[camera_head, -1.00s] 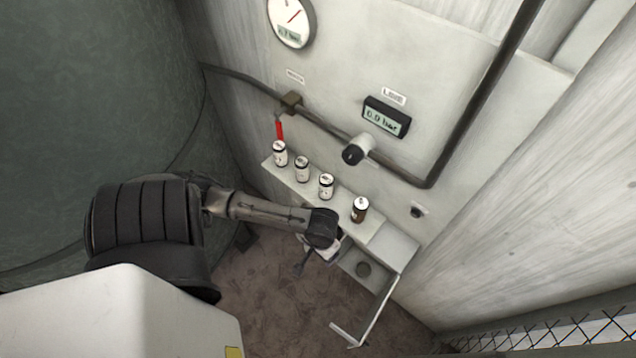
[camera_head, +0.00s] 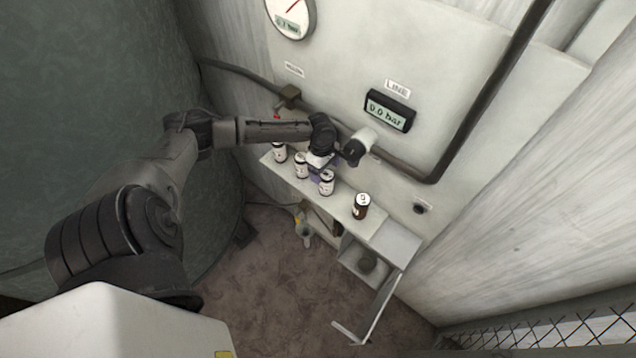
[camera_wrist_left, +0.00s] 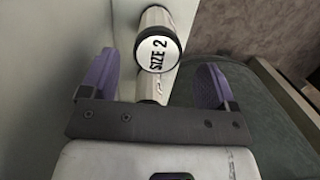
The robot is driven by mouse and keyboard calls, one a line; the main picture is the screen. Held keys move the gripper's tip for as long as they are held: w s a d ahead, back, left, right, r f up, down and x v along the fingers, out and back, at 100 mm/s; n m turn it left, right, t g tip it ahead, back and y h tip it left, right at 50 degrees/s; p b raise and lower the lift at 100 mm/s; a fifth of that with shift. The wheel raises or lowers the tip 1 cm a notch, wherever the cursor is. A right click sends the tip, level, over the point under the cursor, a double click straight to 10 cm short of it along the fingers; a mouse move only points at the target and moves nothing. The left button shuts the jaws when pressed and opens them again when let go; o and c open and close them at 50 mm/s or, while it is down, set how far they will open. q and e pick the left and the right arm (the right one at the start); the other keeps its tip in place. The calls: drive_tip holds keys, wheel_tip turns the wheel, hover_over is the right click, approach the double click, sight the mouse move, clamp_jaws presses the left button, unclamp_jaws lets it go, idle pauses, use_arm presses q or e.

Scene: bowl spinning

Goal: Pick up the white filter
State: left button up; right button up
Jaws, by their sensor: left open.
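Several small white canisters with dark caps stand on the wall shelf: the left one (camera_head: 279,153), a middle one (camera_head: 301,166) and the right one (camera_head: 327,183). I cannot tell which is the white filter. My left gripper (camera_head: 318,170) is over the shelf, right behind the middle and right canisters, its purple fingers partly hidden by them. In the left wrist view its purple fingers (camera_wrist_left: 155,80) are apart. A white cylinder with a black-rimmed end marked "SIZE 2" (camera_wrist_left: 157,54) shows beyond and between them. My right gripper is out of view.
A wall-mounted white cylinder with a dark end (camera_head: 358,147) is close right of my left wrist. An open box (camera_head: 366,262) hangs below the shelf's right end. A dark pipe (camera_head: 405,172) runs along the wall.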

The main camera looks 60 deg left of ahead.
sight(327, 174)
use_arm(q)
drive_tip(key=shift+w+d+f, duration=0.1)
drive_tip(key=shift+w+f, duration=0.1)
drive_tip(key=shift+f, duration=0.15)
drive_tip(key=shift+w+d+f, duration=0.1)
drive_tip(key=shift+d+f, duration=0.05)
drive_tip(key=shift+f, duration=0.95)
drive_tip(key=shift+w+d+f, duration=0.1)
drive_tip(key=shift+d+f, duration=0.05)
drive_tip(key=shift+f, duration=0.9)
drive_tip(key=c, duration=1.1)
drive_tip(key=shift+o, duration=0.2)
drive_tip(key=shift+r, duration=0.1)
